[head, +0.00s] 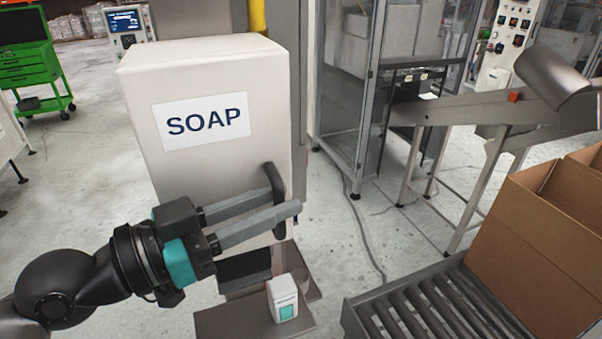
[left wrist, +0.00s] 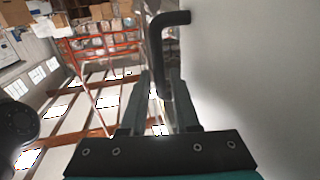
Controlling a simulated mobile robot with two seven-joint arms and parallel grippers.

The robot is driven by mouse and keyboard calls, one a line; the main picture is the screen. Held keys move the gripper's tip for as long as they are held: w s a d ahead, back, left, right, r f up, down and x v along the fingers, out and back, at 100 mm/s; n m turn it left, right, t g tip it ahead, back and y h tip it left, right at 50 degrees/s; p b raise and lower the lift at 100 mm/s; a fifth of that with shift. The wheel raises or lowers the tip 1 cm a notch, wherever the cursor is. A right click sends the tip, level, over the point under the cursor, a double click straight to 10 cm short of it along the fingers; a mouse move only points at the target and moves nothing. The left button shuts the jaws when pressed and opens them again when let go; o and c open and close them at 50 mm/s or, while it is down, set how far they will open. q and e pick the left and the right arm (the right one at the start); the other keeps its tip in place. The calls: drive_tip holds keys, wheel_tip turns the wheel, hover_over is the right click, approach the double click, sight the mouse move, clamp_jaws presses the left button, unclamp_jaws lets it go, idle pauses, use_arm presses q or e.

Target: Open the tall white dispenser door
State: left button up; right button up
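The tall white dispenser (head: 210,85) stands upright in the middle left of the head view, with a "SOAP" label (head: 207,122) on its front. Its door looks shut. A black bar handle (head: 275,195) sits upright at the front's lower right edge; it also shows in the left wrist view (left wrist: 166,50). My left gripper (head: 284,203) reaches across the front from the left. Its two fingers are apart, one on each side of the handle, and a gap shows beside the bar in the left wrist view (left wrist: 161,85). Firm contact is not visible. My right gripper is out of view.
A small white item with a teal patch (head: 283,298) stands on a brown-grey ledge (head: 235,320) below the dispenser. A roller conveyor (head: 420,305) and cardboard boxes (head: 535,225) are at the right. Clear floor (head: 345,235) lies right of the dispenser.

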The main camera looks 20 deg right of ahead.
use_arm(q)
drive_tip(key=shift+p+x, duration=0.7)
drive_tip(key=shift+x, duration=1.4)
clamp_jaws()
